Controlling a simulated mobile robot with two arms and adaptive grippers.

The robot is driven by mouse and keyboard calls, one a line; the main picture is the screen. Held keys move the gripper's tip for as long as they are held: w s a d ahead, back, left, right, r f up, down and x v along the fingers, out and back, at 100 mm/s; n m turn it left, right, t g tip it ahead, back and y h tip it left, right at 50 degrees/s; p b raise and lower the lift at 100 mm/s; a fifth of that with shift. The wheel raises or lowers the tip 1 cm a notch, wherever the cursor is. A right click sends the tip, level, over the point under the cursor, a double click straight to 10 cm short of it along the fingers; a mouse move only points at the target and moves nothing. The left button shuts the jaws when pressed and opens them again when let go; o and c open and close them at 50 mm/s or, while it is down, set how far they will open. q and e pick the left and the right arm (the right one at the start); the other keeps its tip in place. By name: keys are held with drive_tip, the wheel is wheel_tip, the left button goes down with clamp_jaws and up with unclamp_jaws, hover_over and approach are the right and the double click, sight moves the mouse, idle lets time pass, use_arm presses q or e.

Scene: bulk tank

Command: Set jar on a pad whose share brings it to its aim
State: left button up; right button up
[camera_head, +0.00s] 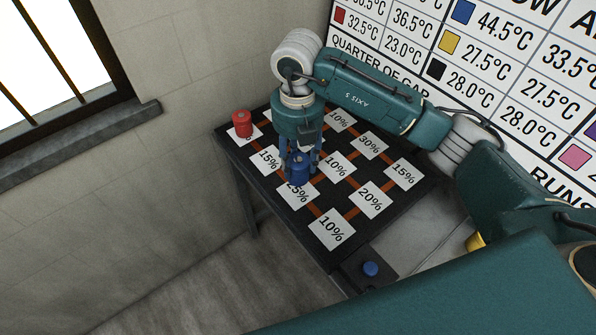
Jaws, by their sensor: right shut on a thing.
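A blue jar (299,167) is held between the fingers of my right gripper (300,165), which is shut on it. The gripper points down over the dark table (295,225), just behind the 25% pad (298,192). I cannot tell whether the jar touches the surface. A red jar (242,123) stands on a pad at the table's far left corner and covers its number. Other white pads show 10% (331,229), 20% (370,200), 15% (404,173) and 30% (370,145). My left gripper is not in view.
A wall board (470,60) lists coloured squares with temperatures. A yellow object (475,241) is partly hidden by my arm. A barred window is at the left.

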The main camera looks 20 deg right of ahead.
sight(298, 176)
wheel_tip(298, 176, down, 5)
drive_tip(key=shift+p, duration=0.55)
drive_tip(key=shift+f, duration=0.4)
drive_tip(key=shift+f, duration=0.15)
drive_tip(key=o, duration=1.3)
drive_tip(key=shift+c, duration=0.2)
